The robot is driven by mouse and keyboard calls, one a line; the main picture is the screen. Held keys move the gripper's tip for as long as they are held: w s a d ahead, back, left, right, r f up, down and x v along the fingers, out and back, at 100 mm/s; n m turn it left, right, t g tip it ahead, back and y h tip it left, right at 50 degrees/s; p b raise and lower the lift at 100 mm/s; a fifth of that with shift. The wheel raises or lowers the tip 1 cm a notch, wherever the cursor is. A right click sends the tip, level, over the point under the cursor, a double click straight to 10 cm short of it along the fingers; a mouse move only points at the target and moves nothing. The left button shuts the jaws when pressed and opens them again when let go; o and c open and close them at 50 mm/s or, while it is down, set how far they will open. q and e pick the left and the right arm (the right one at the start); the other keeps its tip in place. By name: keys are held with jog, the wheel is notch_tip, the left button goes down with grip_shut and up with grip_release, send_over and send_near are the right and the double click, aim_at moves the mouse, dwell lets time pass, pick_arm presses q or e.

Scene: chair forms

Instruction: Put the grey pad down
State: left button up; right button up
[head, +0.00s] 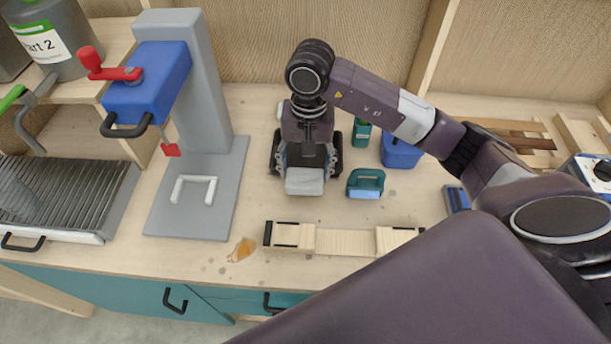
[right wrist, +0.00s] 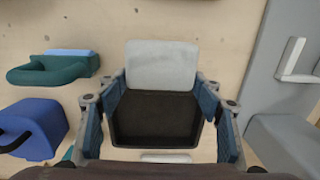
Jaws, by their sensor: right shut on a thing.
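The grey pad (head: 304,182) shows in the head view below my right gripper (head: 307,160), over the bench top. In the right wrist view the grey pad (right wrist: 162,65) is a pale flat face, with a black part (right wrist: 155,118) adjoining it between the fingers. My right gripper (right wrist: 160,125) is shut on the pad, with a finger at each side. I cannot tell whether the pad's underside touches the bench. My left gripper is not in view.
A teal-handled tool (head: 365,184) lies close right of the pad. A blue box (head: 400,150) is farther right. A grey press stand (head: 200,185) with a white U-shaped bracket (head: 193,190) stands left. A wooden strip (head: 345,241) and an orange-brown stain (head: 242,250) are in front.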

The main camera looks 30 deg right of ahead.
aim_at(305, 180)
notch_tip(305, 180, down, 4)
jog(key=shift+a+r+p, duration=0.1)
jog(key=shift+r+p, duration=0.1)
jog(key=shift+p, duration=0.25)
jog(key=shift+f+b, duration=0.3)
jog(key=shift+f, duration=0.2)
jog(key=o, duration=1.3)
jog(key=shift+r, duration=0.1)
jog(key=shift+o, duration=0.2)
jog(key=shift+r, duration=0.1)
